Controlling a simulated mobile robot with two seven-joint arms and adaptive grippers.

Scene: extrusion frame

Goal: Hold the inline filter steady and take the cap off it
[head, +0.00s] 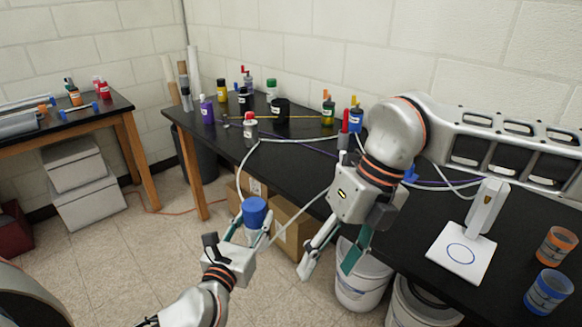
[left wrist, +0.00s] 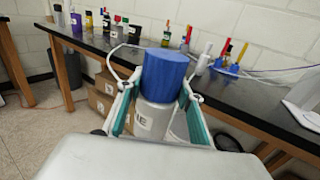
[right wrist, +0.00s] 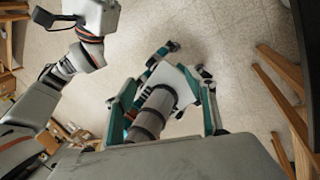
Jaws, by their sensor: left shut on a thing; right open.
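The inline filter (left wrist: 155,118) has a white body with a label and a blue cap (left wrist: 165,74) on top. In the head view the blue cap (head: 254,211) stands upright in front of the table. My left gripper (head: 250,228) is shut on the white body, its teal fingers on either side below the cap; the fingers hide part of the body. My right gripper (head: 335,258) is open, to the right of the filter and apart from it. Its spread fingers also show in the right wrist view (right wrist: 168,112).
Pale tubes (head: 244,168) run close by the filter, one up onto the black table (head: 300,165). Bottles stand along its back. A white stand (head: 462,251) and orange and blue cups (head: 556,245) are at the right. White buckets (head: 358,290) and cardboard boxes (head: 293,235) are below.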

